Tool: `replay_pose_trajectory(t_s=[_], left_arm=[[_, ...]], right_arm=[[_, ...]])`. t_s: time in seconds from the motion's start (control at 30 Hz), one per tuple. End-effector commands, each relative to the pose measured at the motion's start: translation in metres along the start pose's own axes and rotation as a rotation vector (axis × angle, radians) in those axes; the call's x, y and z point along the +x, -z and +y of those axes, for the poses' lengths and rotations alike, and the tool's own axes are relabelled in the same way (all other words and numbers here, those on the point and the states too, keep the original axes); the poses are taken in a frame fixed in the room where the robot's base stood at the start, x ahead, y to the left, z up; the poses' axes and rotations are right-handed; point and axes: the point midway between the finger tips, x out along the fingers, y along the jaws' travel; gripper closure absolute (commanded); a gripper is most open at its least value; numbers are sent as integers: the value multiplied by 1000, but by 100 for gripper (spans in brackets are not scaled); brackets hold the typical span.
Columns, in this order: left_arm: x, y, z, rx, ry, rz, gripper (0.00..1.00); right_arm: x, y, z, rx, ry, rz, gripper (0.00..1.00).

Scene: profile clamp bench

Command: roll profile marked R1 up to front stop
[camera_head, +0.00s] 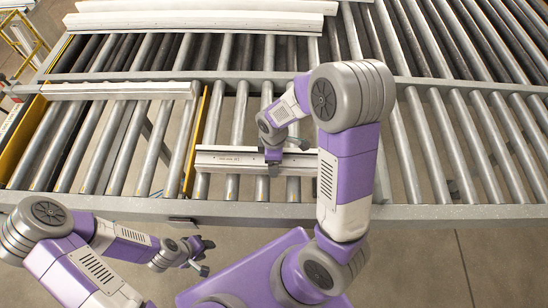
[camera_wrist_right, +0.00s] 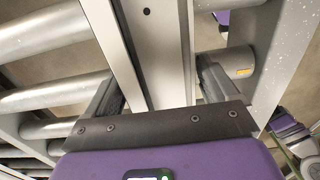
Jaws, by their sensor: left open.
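A short pale profile (camera_head: 228,159) lies across the rollers in the middle of the bench, near its front rail. No R1 mark can be read on it. My right gripper (camera_head: 274,160) is down at this profile. In the right wrist view the gripper's fingers (camera_wrist_right: 158,88) stand on either side of the profile (camera_wrist_right: 158,45). Whether they press on it cannot be told. My left gripper (camera_head: 204,257) is open and empty in front of the bench, apart from any profile. A yellow bar (camera_head: 196,140) stands just left of the profile; whether it is the front stop is unclear.
Another pale profile (camera_head: 120,91) lies on the left rollers along the middle rail. Long white profiles (camera_head: 200,20) lie at the back. A second yellow bar (camera_head: 22,142) is at the far left. The front rail (camera_head: 450,212) edges the bench. The rollers at right are clear.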

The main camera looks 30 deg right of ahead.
Motion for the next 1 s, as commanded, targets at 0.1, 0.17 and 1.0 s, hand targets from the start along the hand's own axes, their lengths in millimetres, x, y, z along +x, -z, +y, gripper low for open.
replay_pose_trajectory(t_s=[0.1,0.17,1.0], left_arm=[[0,0,0,0,0,0,57],[0,0,0,0,0,0,57],[-3,0,1,0,0,0,57]], right_arm=[[0,0,0,-1,0,0,0],[0,0,0,-1,0,0,0],[-76,0,0,-1,0,0,0]])
